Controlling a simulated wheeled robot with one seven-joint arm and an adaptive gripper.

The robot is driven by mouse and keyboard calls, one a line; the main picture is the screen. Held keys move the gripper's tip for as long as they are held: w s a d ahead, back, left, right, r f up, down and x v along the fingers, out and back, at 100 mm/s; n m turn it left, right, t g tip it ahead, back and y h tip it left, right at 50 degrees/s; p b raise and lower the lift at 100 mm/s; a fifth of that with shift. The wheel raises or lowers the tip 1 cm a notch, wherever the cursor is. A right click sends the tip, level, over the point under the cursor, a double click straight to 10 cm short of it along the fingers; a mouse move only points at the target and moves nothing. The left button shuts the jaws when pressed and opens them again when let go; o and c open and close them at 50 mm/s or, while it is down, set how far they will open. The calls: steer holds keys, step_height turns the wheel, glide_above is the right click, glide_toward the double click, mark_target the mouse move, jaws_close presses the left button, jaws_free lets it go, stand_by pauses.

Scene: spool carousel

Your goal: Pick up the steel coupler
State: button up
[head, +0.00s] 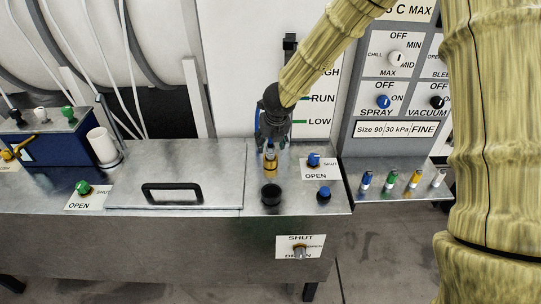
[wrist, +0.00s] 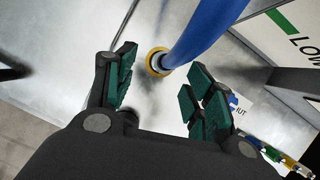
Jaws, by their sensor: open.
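The steel coupler (head: 438,178) appears to be the pale silver piece at the right end of a row on the side shelf. The blue (head: 365,180), green (head: 391,180) and yellow (head: 415,180) couplers stand to its left. In the wrist view the row shows at the lower right edge, with the blue, green and yellow pieces clearest. My gripper (head: 271,137) is above the bench, left of and well apart from the row. Its green-padded fingers (wrist: 163,88) are open and empty. A blue hose with a yellow collar (wrist: 157,62) lies beyond the fingertips.
The metal bench (head: 222,226) carries a black cup (head: 271,195), blue knobs and a lid with a black handle (head: 172,193). A control panel (head: 395,75) rises behind the shelf (head: 400,197). A white cup (head: 102,146) and dark blue box (head: 48,145) stand at left.

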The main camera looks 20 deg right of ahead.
mark_target(271, 144)
steer(key=shift+w+d+p+x, duration=0.15)
steer(key=shift+p+x, duration=0.15)
steer(key=shift+x, duration=1.1)
steer(key=shift+w+d+p+x, duration=0.15)
steer(key=shift+p+x, duration=0.1)
steer(key=shift+x, duration=1.15)
steer(key=shift+r, duration=0.1)
jaws_close()
